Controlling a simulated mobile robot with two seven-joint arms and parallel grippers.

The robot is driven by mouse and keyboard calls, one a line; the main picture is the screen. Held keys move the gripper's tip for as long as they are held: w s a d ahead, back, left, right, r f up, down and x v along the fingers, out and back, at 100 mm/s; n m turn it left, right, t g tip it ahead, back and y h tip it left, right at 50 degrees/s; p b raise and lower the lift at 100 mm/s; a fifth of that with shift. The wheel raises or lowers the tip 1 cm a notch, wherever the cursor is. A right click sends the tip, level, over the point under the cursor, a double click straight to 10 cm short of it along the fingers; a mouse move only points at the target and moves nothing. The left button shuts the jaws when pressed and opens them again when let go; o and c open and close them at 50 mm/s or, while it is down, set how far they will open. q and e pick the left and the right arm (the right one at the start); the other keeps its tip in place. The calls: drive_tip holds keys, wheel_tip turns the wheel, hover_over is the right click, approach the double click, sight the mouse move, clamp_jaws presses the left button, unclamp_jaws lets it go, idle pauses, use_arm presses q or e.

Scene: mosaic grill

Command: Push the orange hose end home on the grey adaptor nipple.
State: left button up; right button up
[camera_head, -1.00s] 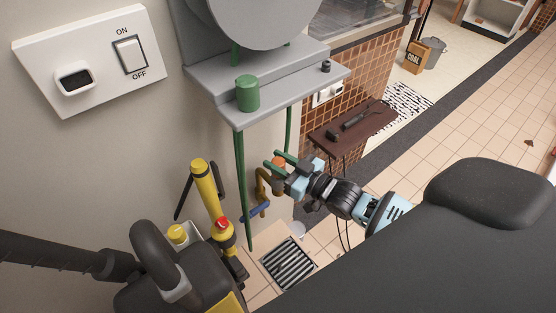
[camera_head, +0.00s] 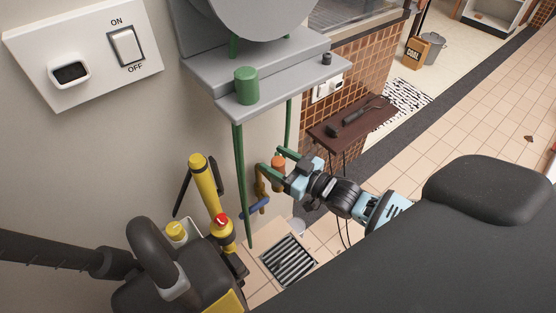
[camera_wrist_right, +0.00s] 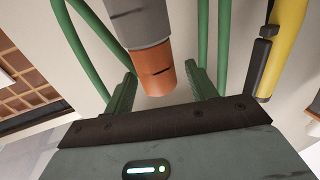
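The orange hose end (camera_head: 278,161) is a short upright cylinder beside the wall, below the grey shelf. My right gripper (camera_head: 271,159) has its green fingers on either side of it. In the right wrist view the orange end (camera_wrist_right: 158,78) stands between the spread fingertips (camera_wrist_right: 163,90), with a clear gap to the right finger and a narrow one to the left. A grey cylinder (camera_wrist_right: 140,22) continues in line with the orange end there; I cannot tell if it is the adaptor nipple or part of the hose. No separate nipple is discernible. My left gripper is not in view.
A grey shelf (camera_head: 300,80) with a green knob (camera_head: 246,86) and green legs (camera_head: 240,180) stands close by. A brown pipe with a blue lever (camera_head: 253,208) lies just below the gripper. A yellow-and-black tool (camera_head: 203,180) is to the left.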

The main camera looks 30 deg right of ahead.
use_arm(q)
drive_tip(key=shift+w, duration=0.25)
use_arm(e)
drive_tip(key=v, duration=0.7)
drive_tip(key=shift+s, duration=0.4)
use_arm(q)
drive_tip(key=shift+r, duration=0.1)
use_arm(e)
drive_tip(key=shift+d, duration=0.1)
